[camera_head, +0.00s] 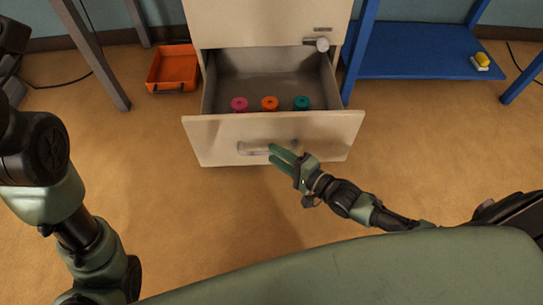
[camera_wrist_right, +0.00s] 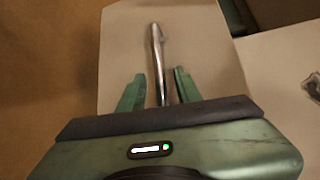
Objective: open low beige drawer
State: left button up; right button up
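The low beige drawer (camera_head: 215,132) stands pulled well out of the beige cabinet (camera_head: 262,22) in the head view, and its inside shows. Its clear or shiny bar handle (camera_head: 252,148) is on the front panel. My right gripper (camera_head: 272,153) is at the right part of this handle. In the right wrist view, the handle (camera_wrist_right: 157,45) runs between the two green fingers of the right gripper (camera_wrist_right: 156,86), with a gap on each side. My left arm shows at the left, but its gripper is out of view.
A pink spool (camera_head: 239,104), an orange spool (camera_head: 270,103) and a teal spool (camera_head: 302,103) sit in the drawer. An orange tray (camera_head: 174,68) is on the floor at left. A blue shelf (camera_head: 415,52) with a yellow object (camera_head: 482,61) is at right. Another handle (camera_head: 317,44) is above.

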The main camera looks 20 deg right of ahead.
jog(key=shift+b+x, duration=0.35)
jog(key=shift+x, duration=0.85)
jog(key=shift+c, duration=0.3)
grip_shut()
jog(key=shift+s, duration=0.15)
